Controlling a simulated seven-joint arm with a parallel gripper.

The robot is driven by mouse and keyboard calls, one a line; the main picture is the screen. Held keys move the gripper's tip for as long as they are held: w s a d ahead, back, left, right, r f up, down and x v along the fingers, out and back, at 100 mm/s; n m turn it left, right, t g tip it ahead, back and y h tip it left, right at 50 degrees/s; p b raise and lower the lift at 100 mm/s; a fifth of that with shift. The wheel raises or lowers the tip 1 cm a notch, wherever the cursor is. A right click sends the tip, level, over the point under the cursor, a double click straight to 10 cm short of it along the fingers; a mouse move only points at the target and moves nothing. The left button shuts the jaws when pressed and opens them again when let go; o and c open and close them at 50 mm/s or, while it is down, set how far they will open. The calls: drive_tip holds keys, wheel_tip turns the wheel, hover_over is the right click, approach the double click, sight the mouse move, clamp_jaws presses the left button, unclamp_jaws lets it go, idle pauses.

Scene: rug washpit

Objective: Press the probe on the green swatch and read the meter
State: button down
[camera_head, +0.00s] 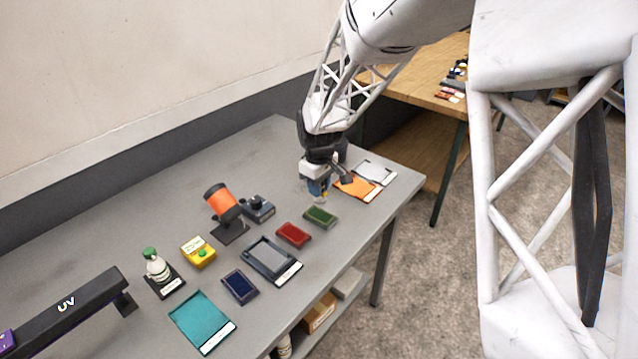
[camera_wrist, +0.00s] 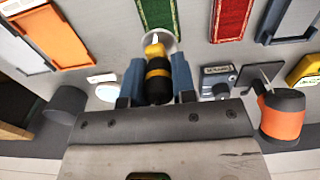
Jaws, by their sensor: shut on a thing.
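My gripper (camera_head: 319,193) is shut on a yellow and black probe (camera_wrist: 157,75), with one blue-grey finger on each side. The probe ends in a pale, round, cup-like tip. The green swatch (camera_head: 320,216) lies flat on the grey table just in front of my gripper in the head view. In the wrist view the tip overlaps the near end of the green swatch (camera_wrist: 157,12); I cannot tell whether it touches. A small blue-grey device with a label and knob, possibly the meter (camera_head: 258,208), stands left of the swatch; in the wrist view it sits right of my gripper (camera_wrist: 217,80). Its reading is not legible.
A red swatch (camera_head: 293,234) lies left of the green one. An orange cylinder on a stand (camera_head: 224,203), grey tray (camera_head: 272,258), yellow box (camera_head: 198,252), bottle (camera_head: 158,268) and UV bar (camera_head: 70,312) stand further left. Orange (camera_head: 354,188) and white (camera_head: 375,172) panels lie right.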

drive_tip(key=shift+f, duration=2.45)
drive_tip(key=shift+f, duration=0.65)
idle(1.1)
drive_tip(key=shift+r, duration=0.15)
drive_tip(key=shift+r, duration=3.45)
